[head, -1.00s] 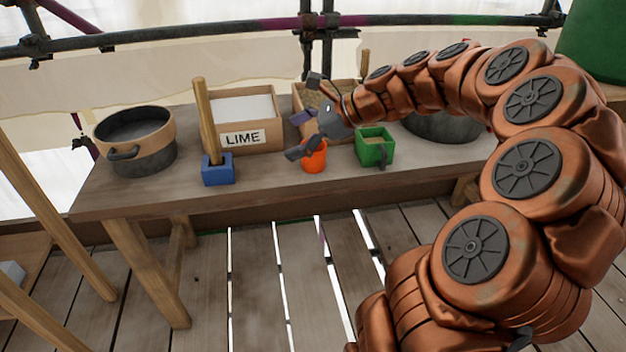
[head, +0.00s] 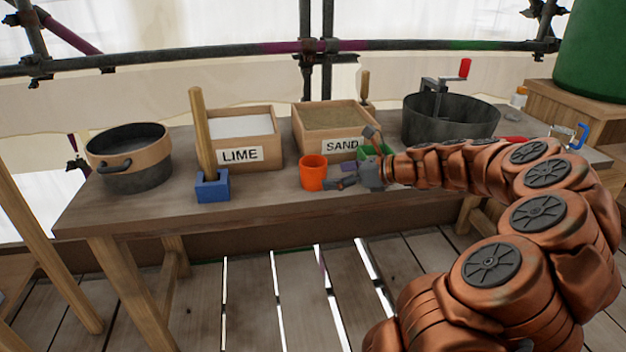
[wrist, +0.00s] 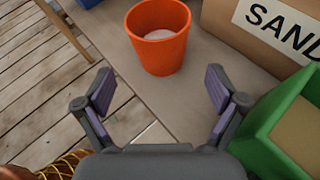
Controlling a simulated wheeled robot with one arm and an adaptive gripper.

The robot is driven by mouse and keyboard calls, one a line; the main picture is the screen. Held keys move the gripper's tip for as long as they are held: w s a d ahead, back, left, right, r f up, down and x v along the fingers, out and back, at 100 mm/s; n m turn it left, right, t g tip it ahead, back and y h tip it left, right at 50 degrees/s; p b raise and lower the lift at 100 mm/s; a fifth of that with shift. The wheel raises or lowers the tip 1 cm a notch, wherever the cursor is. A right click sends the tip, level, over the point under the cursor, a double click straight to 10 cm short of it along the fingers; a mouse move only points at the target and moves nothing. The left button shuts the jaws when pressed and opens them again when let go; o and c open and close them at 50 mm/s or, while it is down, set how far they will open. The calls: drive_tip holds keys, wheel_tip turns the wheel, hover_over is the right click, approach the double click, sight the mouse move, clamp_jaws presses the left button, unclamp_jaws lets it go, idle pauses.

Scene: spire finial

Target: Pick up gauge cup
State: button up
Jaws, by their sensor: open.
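An orange round cup (head: 313,174) stands upright on the bench, with pale contents inside. In the wrist view the orange cup (wrist: 160,40) is ahead of the fingers, centred between them and apart from them. A green square cup (wrist: 285,125) with sandy contents is at the right in the wrist view, close beside the right finger. In the head view the green cup (head: 386,150) is mostly hidden by my arm. The frames do not show which cup is the gauge cup. My gripper (head: 353,160) is open and empty, right of the orange cup; its fingers (wrist: 160,90) are spread.
Behind are a LIME box (head: 240,154) and a SAND box (head: 340,145). A blue block (head: 212,187) with an upright wooden handle stands left of the orange cup. A dark pot (head: 130,174) and a dark tub (head: 450,122) stand farther out. The bench front (head: 265,195) is clear.

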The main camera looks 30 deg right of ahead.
sight(324, 176)
drive_tip(key=shift+b+x, duration=0.7)
drive_tip(key=shift+x, duration=2.55)
drive_tip(key=c, duration=1.2)
